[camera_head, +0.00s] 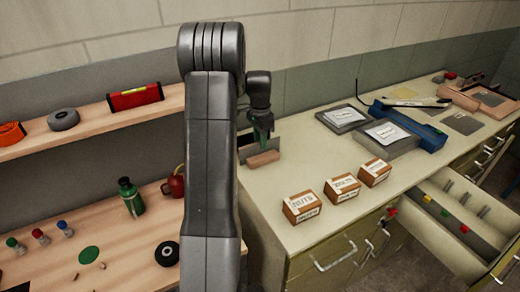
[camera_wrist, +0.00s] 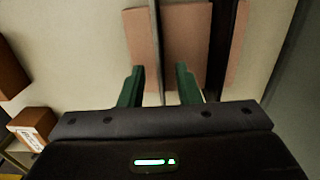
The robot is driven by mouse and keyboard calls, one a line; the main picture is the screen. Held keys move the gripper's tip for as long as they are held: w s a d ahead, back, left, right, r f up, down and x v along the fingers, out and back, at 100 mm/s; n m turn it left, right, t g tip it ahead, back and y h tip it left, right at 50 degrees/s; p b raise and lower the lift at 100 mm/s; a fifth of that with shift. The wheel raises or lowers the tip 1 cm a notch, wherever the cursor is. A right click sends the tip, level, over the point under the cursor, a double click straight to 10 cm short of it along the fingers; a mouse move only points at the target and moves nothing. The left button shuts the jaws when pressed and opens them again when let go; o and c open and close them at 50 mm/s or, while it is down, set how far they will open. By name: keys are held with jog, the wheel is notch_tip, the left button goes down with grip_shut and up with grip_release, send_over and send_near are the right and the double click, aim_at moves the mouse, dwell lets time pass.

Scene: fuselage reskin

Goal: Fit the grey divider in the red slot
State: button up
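My gripper (camera_head: 263,132) points down over a pinkish wooden block (camera_head: 263,159) on the counter, left of the middle of the head view. In the wrist view my gripper (camera_wrist: 160,88) has its green fingers apart. A thin grey divider (camera_wrist: 153,50) stands on edge in the block, between the fingers, with gaps to them. A second, darker plate (camera_wrist: 221,50) stands to the right, outside the fingers. The open drawer (camera_head: 425,235) at the right holds several upright grey plates. Its wall carries coloured tags, among them a red tag (camera_head: 464,229).
Boxes labelled nuts (camera_head: 303,206) and similar ones stand along the counter's front edge. Grey cases (camera_head: 390,138) and a blue tool (camera_head: 415,125) lie further back. A workbench (camera_head: 115,245) with a green bottle (camera_head: 131,197) is at left. The counter between block and cases is mostly clear.

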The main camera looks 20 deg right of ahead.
aim_at(260, 151)
jog(key=shift+f, duration=1.2)
grip_shut()
